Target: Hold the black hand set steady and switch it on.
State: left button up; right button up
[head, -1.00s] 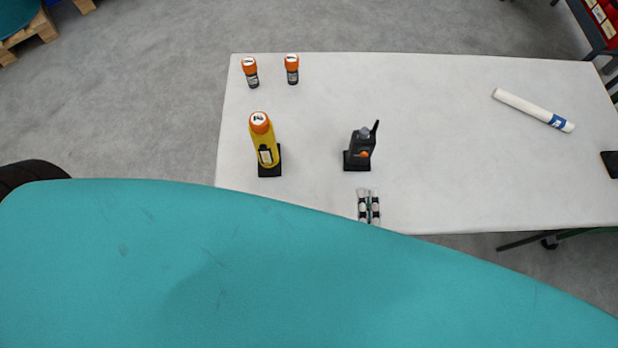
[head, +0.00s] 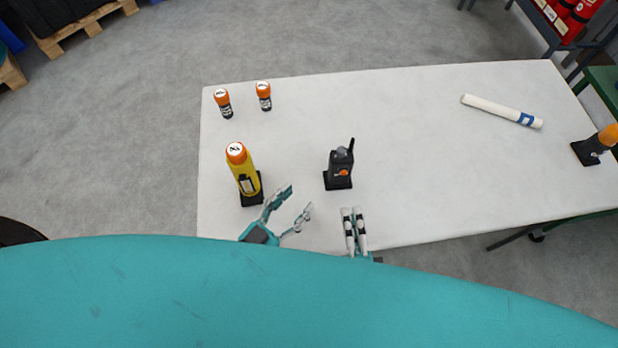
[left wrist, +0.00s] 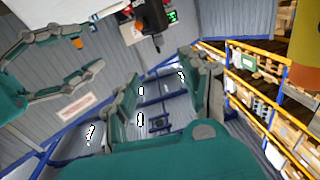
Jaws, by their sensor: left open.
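The black hand set (head: 340,165) stands upright in a black base on the white table (head: 420,200). It has a stub antenna, a grey knob and an orange part on its front. My left gripper (head: 297,199) is open and empty, left of and nearer than the hand set, apart from it. My right gripper (head: 352,209) is just in front of the hand set, not touching it; its fingers look close together from above.
A yellow orange-capped cylinder (head: 245,174) stands close beyond my left gripper. Two small orange-capped bottles (head: 223,104) (head: 264,97) stand at the back left. A white roll (head: 500,110) lies back right; another orange-topped item (head: 592,148) stands at the right edge. The table's middle right is clear.

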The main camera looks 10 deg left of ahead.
aim_at(339, 153)
pick_arm(q)
jog(key=x, duration=1.7)
jog(key=shift+s+r, duration=0.1)
grip_shut()
pick_arm(e)
grip_shut()
dwell(0.7)
dwell(0.7)
